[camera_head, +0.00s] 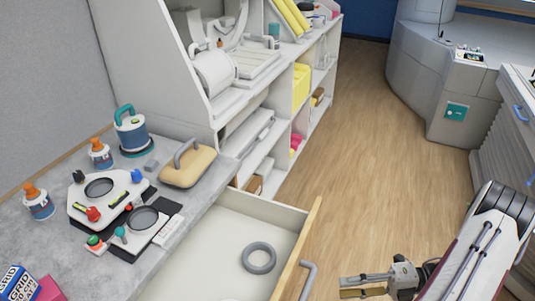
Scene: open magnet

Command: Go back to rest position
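My gripper (345,286) is at the lower right, over the wooden floor and to the right of the open drawer's handle. Its two fingers point left with a narrow gap between them, and I see nothing held. My arm (476,255) comes in from the right edge.
An open drawer (212,243) holds a grey ring (259,258); its handle (308,280) juts toward my gripper. The grey counter (172,251) carries a white tray (107,198), bottles and a tan lidded thing (188,167). Shelves stand behind. The floor (358,150) is clear.

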